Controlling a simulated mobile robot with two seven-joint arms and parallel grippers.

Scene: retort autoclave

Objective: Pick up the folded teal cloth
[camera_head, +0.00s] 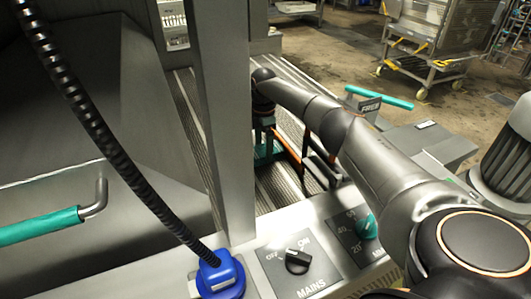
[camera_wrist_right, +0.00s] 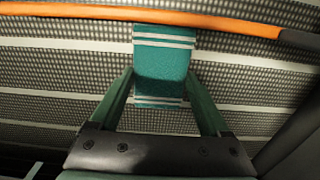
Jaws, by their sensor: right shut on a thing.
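The folded teal cloth (camera_wrist_right: 162,58) shows in the right wrist view, a thick teal block with pale stripes near its upper and lower ends. My right gripper (camera_wrist_right: 162,82) has its two green fingers on either side of the cloth and is shut on it. Behind the cloth is a grey perforated surface with pale bars. In the head view my right arm reaches down past a grey post, and my right gripper (camera_head: 267,150) is small and partly hidden there; I cannot make out the cloth clearly. My left gripper is not in view.
An orange rod with a dark end (camera_wrist_right: 220,22) crosses just beyond the cloth. A grey post (camera_head: 226,130) stands close left of the arm. A panel with a MAINS switch (camera_head: 297,258), a blue plug (camera_head: 217,276) with a black hose, and a teal-handled lever (camera_head: 385,98) are nearby.

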